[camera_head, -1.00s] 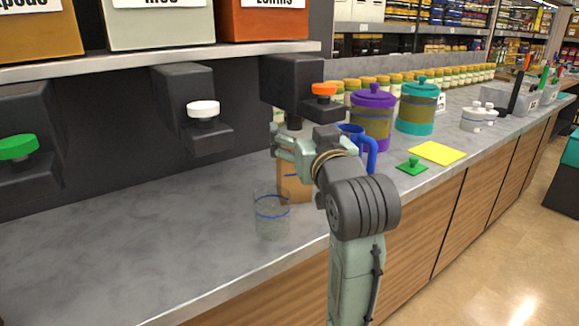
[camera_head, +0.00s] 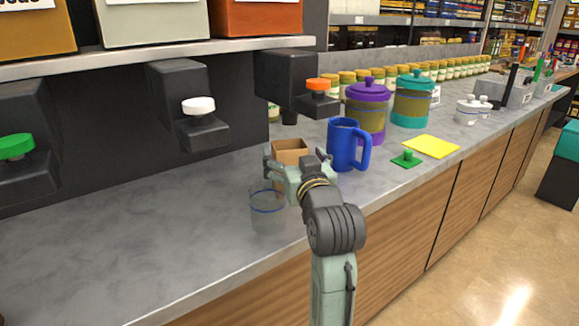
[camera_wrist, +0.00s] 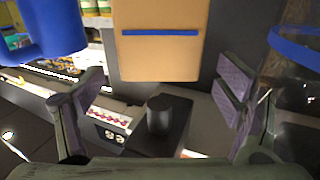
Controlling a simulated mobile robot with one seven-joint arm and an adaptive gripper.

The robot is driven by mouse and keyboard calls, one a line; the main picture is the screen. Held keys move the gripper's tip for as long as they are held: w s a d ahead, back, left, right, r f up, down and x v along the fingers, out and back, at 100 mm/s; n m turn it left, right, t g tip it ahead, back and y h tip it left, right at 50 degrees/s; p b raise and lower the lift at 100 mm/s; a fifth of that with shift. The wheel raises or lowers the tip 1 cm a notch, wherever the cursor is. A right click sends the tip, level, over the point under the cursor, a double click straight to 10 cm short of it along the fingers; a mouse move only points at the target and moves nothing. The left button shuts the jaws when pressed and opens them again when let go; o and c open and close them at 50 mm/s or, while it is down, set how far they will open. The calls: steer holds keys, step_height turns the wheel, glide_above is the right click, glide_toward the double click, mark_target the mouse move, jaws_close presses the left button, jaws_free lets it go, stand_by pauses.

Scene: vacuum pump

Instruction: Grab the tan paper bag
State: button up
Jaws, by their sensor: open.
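The tan paper bag (camera_head: 291,146) stands open-topped on the counter between the clear glass and the blue mug; my gripper hides its lower part. In the wrist view the bag (camera_wrist: 160,58), with a dark blue stripe, is at the top centre, between the lines of the two fingers. My gripper (camera_head: 296,168) is open and empty, low on the near side of the bag. Its spread fingers show in the wrist view (camera_wrist: 162,88), left and right of the bag. I cannot tell whether they touch it.
The blue mug (camera_head: 342,145) stands close right of the bag, and the clear glass (camera_head: 267,210) close left and nearer. A dispenser with an orange knob (camera_head: 318,84) overhangs behind. A purple-lidded jar (camera_head: 367,115) stands beyond the mug. The counter at left (camera_head: 130,235) is clear.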

mark_target(291, 147)
steer(key=shift+x, duration=1.55)
steer(key=shift+c, duration=0.2)
steer(key=c, duration=1.2)
steer(key=shift+r, duration=0.15)
steer(key=shift+r, duration=1.6)
steer(key=s+d+b, duration=0.3)
steer(key=s+d, duration=0.7)
steer(key=s, duration=0.4)
steer(key=shift+s+d, duration=0.25)
steer(key=shift+d, duration=0.05)
